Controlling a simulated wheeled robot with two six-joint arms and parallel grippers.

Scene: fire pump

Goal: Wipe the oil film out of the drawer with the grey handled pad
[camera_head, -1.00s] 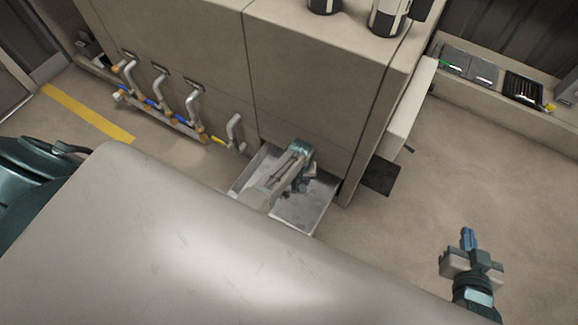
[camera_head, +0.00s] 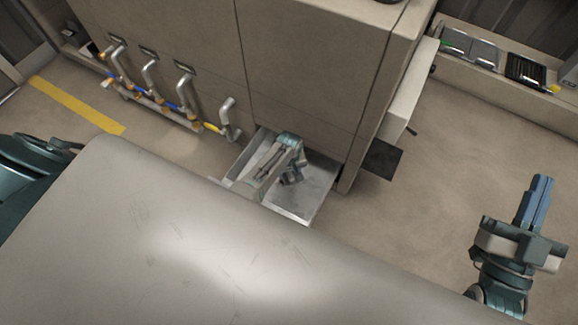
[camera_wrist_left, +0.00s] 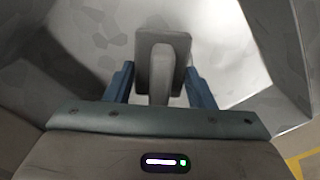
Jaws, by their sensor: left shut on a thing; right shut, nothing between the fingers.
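The open drawer (camera_head: 318,190) is a bare metal tray low at the front of the beige cabinet. My left arm reaches down into it, and the arm hides the left gripper's fingers in the head view. In the left wrist view my left gripper (camera_wrist_left: 160,88) is shut on the grey handled pad (camera_wrist_left: 163,48), its blue fingers on both sides of the handle. The pad is inside the drawer, against its pale, patchy floor. Darker grey patches on the floor (camera_wrist_left: 88,40) may be oil film. My right gripper (camera_head: 537,200) is shut and empty, above the floor at right.
The cabinet (camera_head: 300,70) rises behind the drawer. Pipes with blue and yellow fittings (camera_head: 155,85) stand to its left. A pale drawer or panel (camera_head: 410,90) juts out on the right, above a dark mat (camera_head: 382,160). A ledge with trays (camera_head: 470,48) runs at back right. Floor at right is clear.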

